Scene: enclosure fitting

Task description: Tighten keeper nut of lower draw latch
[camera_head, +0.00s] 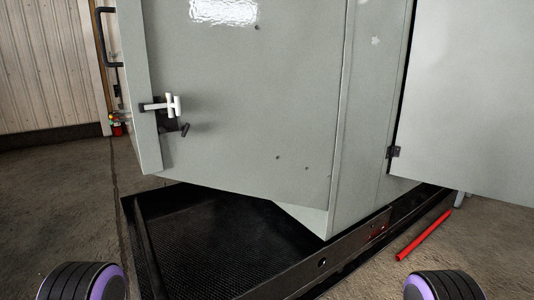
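A draw latch (173,106) with a white T-shaped handle sits on the lower left edge of the grey enclosure door (250,110). A dark bracket and a small dark lever (185,130) show just below the handle. I cannot make out a keeper nut at this size. Neither of my grippers is in view. Only rounded black and purple parts of my own body show at the bottom left and bottom right corners, well apart from the latch.
The enclosure stands over a black tray-like base (215,235) with a raised rim. A second grey panel (465,100) hangs on a hinge (393,152) at right. A red bar (424,235) lies on the floor. A dark handle (105,38) is at upper left.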

